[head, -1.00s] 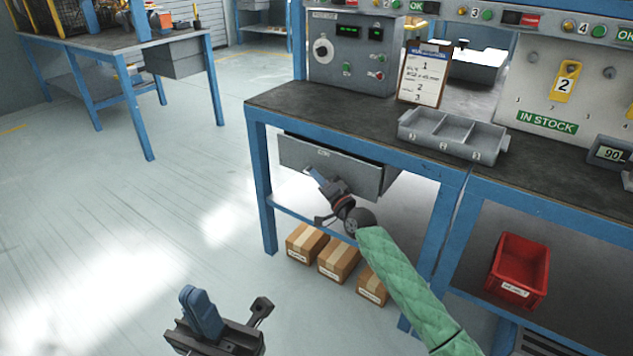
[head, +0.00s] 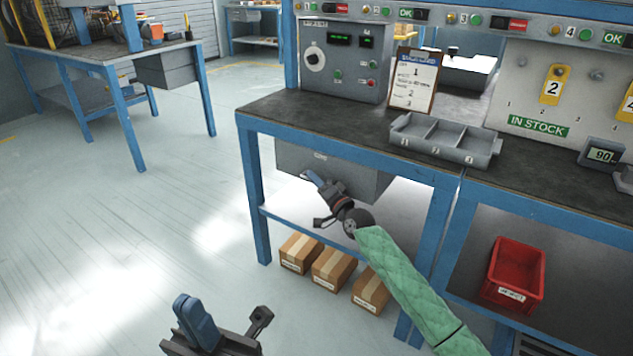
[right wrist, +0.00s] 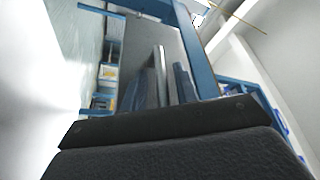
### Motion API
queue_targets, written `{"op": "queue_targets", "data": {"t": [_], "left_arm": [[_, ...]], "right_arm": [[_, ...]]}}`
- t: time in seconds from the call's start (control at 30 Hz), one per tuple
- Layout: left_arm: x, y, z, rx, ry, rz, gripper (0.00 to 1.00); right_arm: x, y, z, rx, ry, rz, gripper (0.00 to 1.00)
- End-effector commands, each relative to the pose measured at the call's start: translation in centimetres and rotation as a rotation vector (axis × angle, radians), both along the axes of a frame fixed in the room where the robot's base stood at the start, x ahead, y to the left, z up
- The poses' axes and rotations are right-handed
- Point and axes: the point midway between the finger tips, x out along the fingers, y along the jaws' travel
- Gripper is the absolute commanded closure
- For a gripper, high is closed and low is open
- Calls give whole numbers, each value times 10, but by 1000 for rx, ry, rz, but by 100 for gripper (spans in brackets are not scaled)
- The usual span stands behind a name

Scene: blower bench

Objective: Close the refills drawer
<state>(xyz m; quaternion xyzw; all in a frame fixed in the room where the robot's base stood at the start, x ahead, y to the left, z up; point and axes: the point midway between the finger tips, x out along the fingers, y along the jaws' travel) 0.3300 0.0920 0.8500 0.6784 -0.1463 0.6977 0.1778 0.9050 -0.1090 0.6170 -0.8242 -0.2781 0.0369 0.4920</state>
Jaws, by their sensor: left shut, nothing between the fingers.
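The refills drawer (head: 355,176) is a grey drawer under the left part of the workbench. Its front sits back under the tabletop edge, and no open interior shows. My left gripper (head: 186,304) is shut and empty, low in front over the floor, away from the drawer.
Several cardboard boxes (head: 333,266) stand below the drawer, and a red bin (head: 515,275) is on the lower right shelf. A grey divided tray (head: 445,140) and a clipboard (head: 414,82) are on the bench. The floor at left is clear.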

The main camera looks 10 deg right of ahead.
Motion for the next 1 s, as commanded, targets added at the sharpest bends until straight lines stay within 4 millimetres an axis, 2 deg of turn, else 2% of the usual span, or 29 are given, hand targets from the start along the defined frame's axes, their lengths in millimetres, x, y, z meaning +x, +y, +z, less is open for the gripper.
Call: {"op": "queue_targets", "data": {"t": [0.37, 0.8, 1.0], "left_arm": [[0, 0, 0, 4, 0, 0, 100], [-1, 4, 6, 1, 7, 33, 100], [-1, 4, 5, 7, 10, 34, 100]], "right_arm": [[-4, -2, -2, -1, 1, 0, 67], [-55, -32, -15, -2, 2, 1, 67], [-65, -38, -17, -1, 1, 0, 67]]}}
